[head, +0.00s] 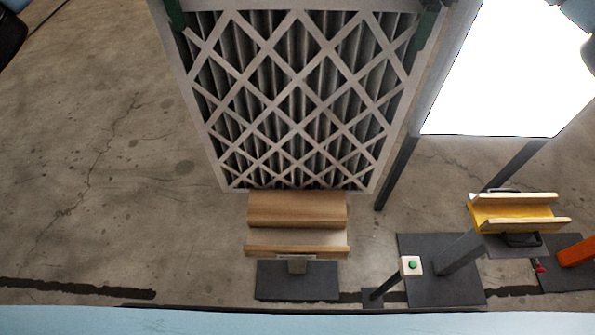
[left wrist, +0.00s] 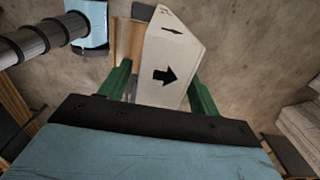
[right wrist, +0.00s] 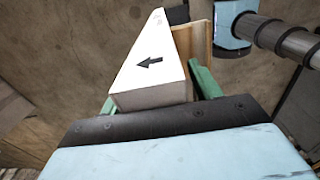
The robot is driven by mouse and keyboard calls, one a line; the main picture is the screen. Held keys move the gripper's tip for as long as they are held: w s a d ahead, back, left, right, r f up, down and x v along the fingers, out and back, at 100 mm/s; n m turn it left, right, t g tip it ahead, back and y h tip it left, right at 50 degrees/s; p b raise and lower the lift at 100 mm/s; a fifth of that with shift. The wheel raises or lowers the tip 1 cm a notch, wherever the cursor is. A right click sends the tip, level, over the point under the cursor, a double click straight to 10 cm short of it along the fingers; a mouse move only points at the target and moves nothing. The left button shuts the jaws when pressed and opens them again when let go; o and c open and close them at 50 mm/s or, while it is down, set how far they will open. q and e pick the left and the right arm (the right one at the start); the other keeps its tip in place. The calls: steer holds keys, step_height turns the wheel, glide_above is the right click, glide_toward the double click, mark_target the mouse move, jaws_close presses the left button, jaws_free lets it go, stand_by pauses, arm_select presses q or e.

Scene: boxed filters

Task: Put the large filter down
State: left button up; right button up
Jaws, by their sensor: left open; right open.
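The large filter (head: 295,95), with a pale lattice frame over dark pleats, fills the top middle of the head view. Its lower edge is right at the wooden cradle (head: 297,207); I cannot tell if it rests in it. My left gripper (head: 175,14) is at the filter's left edge, and my right gripper (head: 425,30) is at its right edge. In the left wrist view the open green fingers (left wrist: 158,88) stand on both sides of the filter's white, arrow-marked side (left wrist: 165,60). The right wrist view shows the other arrow-marked side (right wrist: 150,65) between open fingers (right wrist: 152,92).
A bright white panel (head: 510,70) on dark legs stands close to the right. A yellow-lined cradle (head: 510,212) on a post and a green button (head: 412,265) on a small stand are at the lower right. An orange part (head: 577,251) is at the right edge. The concrete floor (head: 90,170) at left is clear.

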arm_select(q)
step_height(320, 180, up, 9)
steer(key=shift+f, duration=0.2)
steer(key=shift+r, duration=0.1)
arm_select(e)
steer(key=shift+r, duration=0.25)
step_height(320, 180, up, 12)
steer(key=shift+f, duration=0.2)
